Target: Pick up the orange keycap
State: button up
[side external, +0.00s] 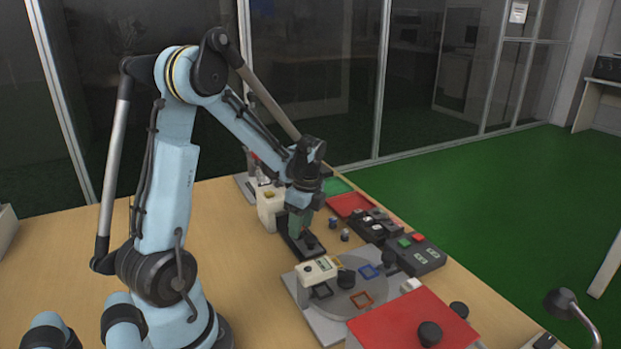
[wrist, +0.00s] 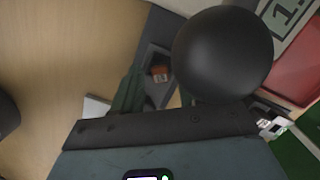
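The small orange keycap (wrist: 160,73) shows in the wrist view, inside a dark grey recess or holder just left of a large black ball knob. I cannot make out the keycap in the side view. My gripper (side external: 298,224) points down over a dark, low device (side external: 302,243) near the middle of the table. In the wrist view a dark green finger (wrist: 130,92) reaches toward the left side of the keycap. The other finger is mostly hidden, apparently behind the ball. I cannot tell whether the fingers touch the keycap.
The black ball knob (wrist: 222,52) stands close to my fingers. A white block (side external: 270,204) stands beside the gripper. A round fixture (side external: 352,304), a red-topped box (side external: 398,325), a red tray (side external: 347,204) and a dark button box (side external: 417,256) crowd the right. The left table is clear.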

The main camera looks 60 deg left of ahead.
grip_shut()
jog(key=shift+r, duration=0.2)
